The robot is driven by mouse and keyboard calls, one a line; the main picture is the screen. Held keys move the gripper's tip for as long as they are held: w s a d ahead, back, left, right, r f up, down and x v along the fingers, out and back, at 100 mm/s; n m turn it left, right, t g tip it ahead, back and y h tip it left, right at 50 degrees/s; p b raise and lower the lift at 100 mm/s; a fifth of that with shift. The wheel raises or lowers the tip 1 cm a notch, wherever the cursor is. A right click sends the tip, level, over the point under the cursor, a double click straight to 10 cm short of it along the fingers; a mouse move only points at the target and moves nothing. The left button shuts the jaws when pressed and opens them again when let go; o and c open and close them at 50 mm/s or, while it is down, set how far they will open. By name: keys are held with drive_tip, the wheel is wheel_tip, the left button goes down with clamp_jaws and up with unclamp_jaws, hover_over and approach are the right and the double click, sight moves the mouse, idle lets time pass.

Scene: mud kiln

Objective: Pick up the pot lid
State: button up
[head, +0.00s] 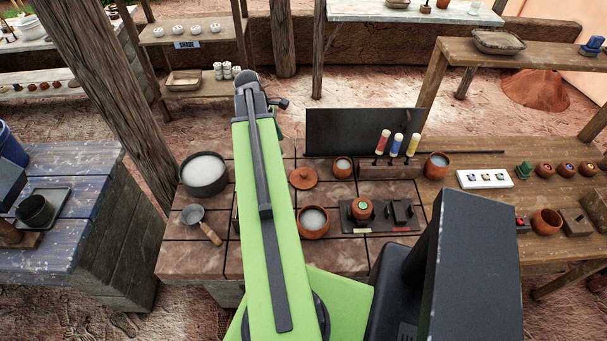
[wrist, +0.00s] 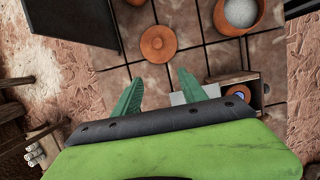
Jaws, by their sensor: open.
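The pot lid (head: 303,178) is a round terracotta disc with a small knob, lying flat on the tiled worktop just right of my arm in the head view. In the wrist view the pot lid (wrist: 158,44) lies beyond my fingertips, near the top middle. My gripper (wrist: 160,92) shows two green fingers spread apart with nothing between them. It is apart from the lid. In the head view my arm hides most of the gripper. A terracotta pot with pale contents (head: 313,222) stands on the tiles in front of the lid, and also shows in the wrist view (wrist: 240,14).
A small terracotta pot (head: 342,167) stands close right of the lid. A dark upright panel (head: 360,133) rises behind it. A dark pan (head: 204,173) and a ladle (head: 200,222) lie left of my arm. A black tray (head: 380,216) sits at the right.

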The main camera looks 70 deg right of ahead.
drive_tip(key=s+d, duration=0.1)
drive_tip(key=s, duration=0.2)
drive_tip(key=b, duration=1.2)
hover_over(302, 173)
drive_tip(key=w, duration=0.2)
wheel_tip(302, 173, down, 12)
drive_tip(key=shift+a+r, duration=0.1)
drive_tip(key=shift+s+r, duration=0.1)
drive_tip(key=shift+s, duration=0.05)
drive_tip(key=b+x, duration=0.5)
drive_tip(key=shift+s+a+f, duration=0.1)
drive_tip(key=shift+f, duration=0.1)
drive_tip(key=shift+r, duration=0.25)
clamp_jaws()
